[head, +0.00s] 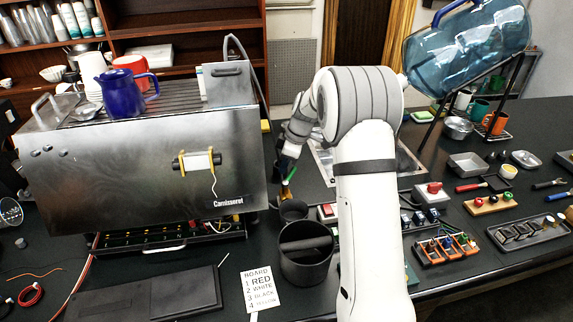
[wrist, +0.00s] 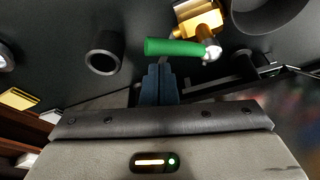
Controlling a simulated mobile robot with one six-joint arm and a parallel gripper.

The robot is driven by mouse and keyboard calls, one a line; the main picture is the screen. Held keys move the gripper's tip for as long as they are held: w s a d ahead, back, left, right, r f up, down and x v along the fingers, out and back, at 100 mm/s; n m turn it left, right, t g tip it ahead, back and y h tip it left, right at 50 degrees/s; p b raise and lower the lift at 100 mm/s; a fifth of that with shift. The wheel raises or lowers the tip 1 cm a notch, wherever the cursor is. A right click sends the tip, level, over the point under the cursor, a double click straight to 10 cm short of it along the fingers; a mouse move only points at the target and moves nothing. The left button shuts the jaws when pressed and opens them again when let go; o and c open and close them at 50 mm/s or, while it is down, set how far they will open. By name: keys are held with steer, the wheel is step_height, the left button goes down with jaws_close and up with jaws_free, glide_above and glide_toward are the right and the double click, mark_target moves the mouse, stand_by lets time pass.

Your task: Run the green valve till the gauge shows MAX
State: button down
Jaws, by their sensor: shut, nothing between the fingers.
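The green valve handle (wrist: 175,47) lies sideways on a brass valve body (wrist: 200,18) in the wrist view. In the head view the green handle (head: 291,172) shows small beside the machine, partly hidden by my arm. My gripper (wrist: 159,72) is shut and empty; its blue fingertips sit just below the handle in the wrist view. Whether they touch it I cannot tell. In the head view my gripper (head: 287,166) points down at the valve. A round dial-like thing (head: 10,211) is cut by the left edge; whether it is the gauge, and its reading, I cannot tell.
The steel brewer (head: 130,165) stands left of my arm. A dark bin (head: 306,262) stands in front of the valve. A printed board card (head: 261,291) lies on the black bench. Trays and small parts, such as an orange rack (head: 440,250), crowd the right.

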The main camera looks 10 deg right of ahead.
steer(key=shift+a+f+m+b, duration=0.1)
steer(key=shift+a+m+b, duration=0.05)
steer(key=shift+m+b, duration=0.2)
steer(key=d+m+b, duration=0.1)
steer(key=m, duration=0.1)
steer(key=d+m+t+h+b, duration=0.1)
steer(key=m+b, duration=0.1)
steer(key=s+m+b, duration=0.1)
steer(key=m+b, duration=0.1)
steer(key=shift+d+t, duration=0.4)
steer(key=s+m, duration=0.1)
steer(key=m, duration=0.1)
steer(key=s+d+m+h+b, duration=0.1)
steer(key=m, duration=0.1)
steer(key=m+h+b, duration=0.1)
steer(key=m, duration=0.1)
steer(key=shift+s+d+m+t, duration=0.25)
steer(key=shift+s+d+t, duration=0.05)
steer(key=shift+s+d, duration=0.1)
steer(key=shift+s+b, duration=0.15)
steer(key=shift+b, duration=0.15)
